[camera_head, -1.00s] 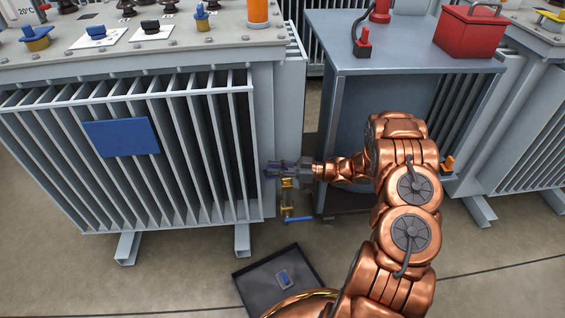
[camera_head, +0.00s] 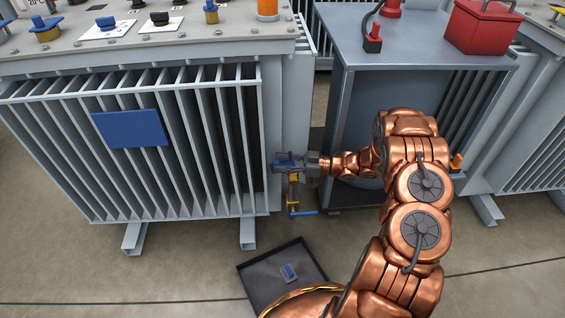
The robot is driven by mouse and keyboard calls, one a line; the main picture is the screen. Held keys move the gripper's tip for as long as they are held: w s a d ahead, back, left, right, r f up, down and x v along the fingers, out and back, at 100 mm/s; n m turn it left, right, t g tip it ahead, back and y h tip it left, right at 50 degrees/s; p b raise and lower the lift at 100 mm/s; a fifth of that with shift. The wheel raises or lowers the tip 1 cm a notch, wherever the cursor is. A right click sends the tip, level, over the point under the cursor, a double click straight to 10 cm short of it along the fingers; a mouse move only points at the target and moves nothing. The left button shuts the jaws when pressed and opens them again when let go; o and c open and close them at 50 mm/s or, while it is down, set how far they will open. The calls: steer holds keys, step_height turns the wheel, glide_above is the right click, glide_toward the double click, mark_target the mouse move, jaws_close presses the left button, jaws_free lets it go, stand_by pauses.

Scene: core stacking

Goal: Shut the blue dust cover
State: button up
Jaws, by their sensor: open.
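My gripper (camera_head: 288,163) is at the right side of the grey finned transformer, pointing left, its jaws open. A small blue part (camera_head: 287,157), possibly the dust cover, shows at the fingers. I cannot tell whether the fingers touch it or how far it is shut. Just below is a brass valve (camera_head: 293,192) with a blue lever handle (camera_head: 303,213) that points right. The fingers hide the top of the valve.
A blue plate (camera_head: 130,128) is on the transformer's fins. A dark tray (camera_head: 256,287) with a small blue-grey item (camera_head: 289,272) lies on the floor below. A grey cabinet (camera_head: 420,48) stands close to the right, bearing a red box (camera_head: 480,30).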

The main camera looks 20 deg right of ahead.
steer(key=v, duration=1.2)
